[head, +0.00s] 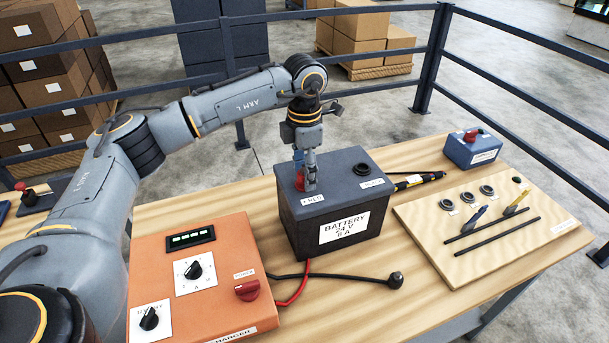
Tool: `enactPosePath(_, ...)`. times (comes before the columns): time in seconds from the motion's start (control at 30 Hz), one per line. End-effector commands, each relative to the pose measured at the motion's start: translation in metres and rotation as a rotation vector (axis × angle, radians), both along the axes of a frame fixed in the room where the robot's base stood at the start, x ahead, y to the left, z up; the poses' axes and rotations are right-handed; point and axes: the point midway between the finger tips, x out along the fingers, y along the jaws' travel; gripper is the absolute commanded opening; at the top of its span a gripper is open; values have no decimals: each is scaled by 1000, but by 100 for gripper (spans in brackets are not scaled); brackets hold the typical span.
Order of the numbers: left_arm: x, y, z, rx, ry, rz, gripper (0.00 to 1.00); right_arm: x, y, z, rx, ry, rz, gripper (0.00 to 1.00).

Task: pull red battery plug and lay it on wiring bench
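The dark battery (333,205), labelled "BATTERY 24 V 8 A", stands on the wooden bench top (420,305). A bit of the red plug (299,181) shows at the "RED" terminal on its top left. My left gripper (307,182) points straight down there, its fingertips at the red plug. The near finger covers most of the plug and the far finger is largely hidden, so I cannot tell whether the fingers are closed on it. A red cable (296,292) comes out by the battery's front foot toward the orange charger (205,275). My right gripper is not in view.
A black lead with a black plug (396,281) lies in front of the battery. A pale panel (490,245) with sockets and two levers lies at the right, a blue box (472,150) behind it. A dark railing (540,105) runs behind the bench.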

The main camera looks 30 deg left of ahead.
Motion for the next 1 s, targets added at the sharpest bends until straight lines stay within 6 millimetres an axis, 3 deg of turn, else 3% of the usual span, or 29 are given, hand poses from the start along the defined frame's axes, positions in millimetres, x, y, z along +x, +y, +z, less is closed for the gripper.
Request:
enactPosePath(0.03, 0, 0, 0, 0, 0, 0, 43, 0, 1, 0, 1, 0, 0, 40)
enactPosePath(0.2, 0, 0, 0, 0, 0, 0, 9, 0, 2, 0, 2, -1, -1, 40)
enactPosePath(0.27, 0, 0, 0, 0, 0, 0, 0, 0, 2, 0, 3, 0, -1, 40)
enactPosePath(1.0, 0, 0, 22, -1, -2, 0, 0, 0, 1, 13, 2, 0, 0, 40)
